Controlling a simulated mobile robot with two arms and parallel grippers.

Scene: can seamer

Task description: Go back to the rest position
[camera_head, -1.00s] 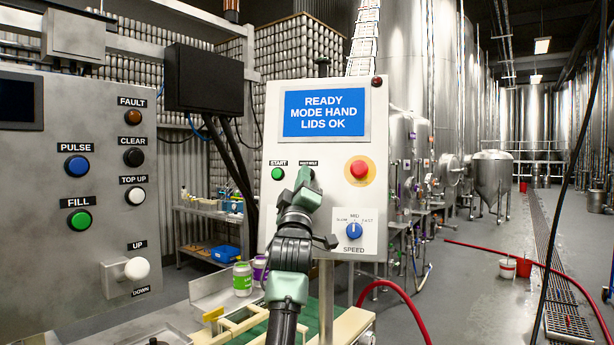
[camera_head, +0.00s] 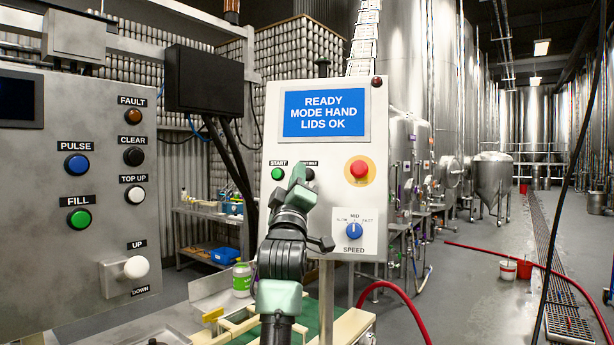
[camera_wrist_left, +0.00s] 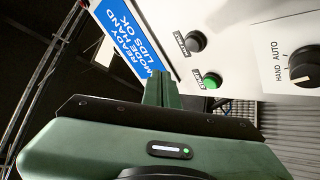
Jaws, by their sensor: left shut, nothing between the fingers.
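My left gripper (camera_head: 298,174) is shut and empty, pointing up in front of the white control panel (camera_head: 335,255). Its tips overlap the space between the green START button (camera_head: 277,174) and the black button (camera_head: 309,173); whether they touch the panel cannot be told. In the left wrist view the shut fingers (camera_wrist_left: 161,88) stand beside the green button (camera_wrist_left: 212,81), with the black button (camera_wrist_left: 196,42) further up. The panel's screen (camera_head: 324,113) reads READY, MODE HAND, LIDS OK. My right gripper is in neither view.
A grey panel (camera_head: 45,240) with buttons and a white UP/DOWN lever (camera_head: 136,267) stands at the left. A green-labelled can (camera_head: 242,280) stands behind my left arm. A red button (camera_head: 358,169) and blue speed knob (camera_head: 354,230) sit right of my gripper.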

